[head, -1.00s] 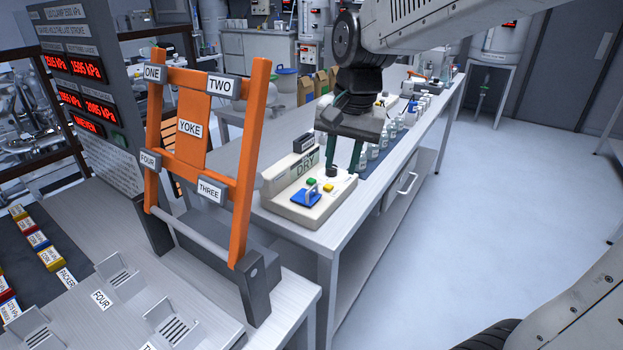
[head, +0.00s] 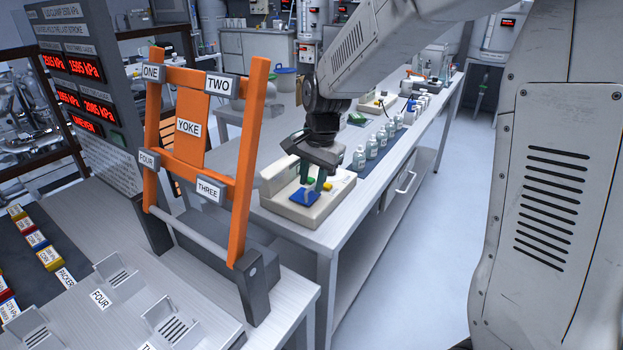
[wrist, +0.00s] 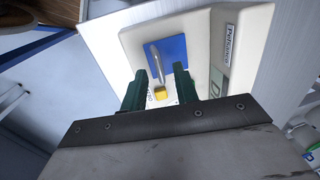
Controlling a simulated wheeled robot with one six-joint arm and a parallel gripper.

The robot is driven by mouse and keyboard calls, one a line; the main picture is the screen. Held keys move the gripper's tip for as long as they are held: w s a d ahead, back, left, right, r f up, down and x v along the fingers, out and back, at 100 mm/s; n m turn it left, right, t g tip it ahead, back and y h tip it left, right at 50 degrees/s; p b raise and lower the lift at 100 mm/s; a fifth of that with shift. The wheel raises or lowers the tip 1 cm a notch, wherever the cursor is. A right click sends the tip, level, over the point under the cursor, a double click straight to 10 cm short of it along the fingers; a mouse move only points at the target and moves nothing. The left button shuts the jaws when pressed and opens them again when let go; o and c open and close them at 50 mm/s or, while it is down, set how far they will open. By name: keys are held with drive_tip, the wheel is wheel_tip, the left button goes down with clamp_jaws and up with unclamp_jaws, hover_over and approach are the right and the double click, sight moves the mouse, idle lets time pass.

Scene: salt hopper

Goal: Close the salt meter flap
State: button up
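The cream salt meter (head: 283,203) stands on the bench in the head view, and its cream body (wrist: 245,72) fills the top of the wrist view. A blue pad (head: 308,197) lies on its top. A thin grey bar (wrist: 157,62), perhaps the flap or its handle, stands over the blue pad (wrist: 175,48); whether it is raised or down I cannot tell. My gripper (head: 313,184) is over the meter, pointing down. Its two green fingers (wrist: 161,73) are apart, with the bar's lower end and yellow block showing between them.
The orange yoke frame (head: 188,127) stands upright to the left of the meter. Several bottles (head: 371,147) stand in a row behind it to the right. A green item (head: 357,118) lies farther back. The floor right of the bench is clear.

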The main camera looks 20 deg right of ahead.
drive_tip(key=shift+f, duration=0.1)
clamp_jaws()
drive_tip(key=shift+s+d+f+t, duration=0.1)
drive_tip(key=shift+s+f+t, duration=0.1)
drive_tip(key=shift+t, duration=0.1)
unclamp_jaws()
drive_tip(key=shift+r, duration=0.1)
wheel_tip(320, 180, up, 8)
drive_tip(key=s+d, duration=0.1)
drive_tip(key=shift+s+f, duration=0.2)
drive_tip(key=shift+f, duration=0.05)
idle(0.5)
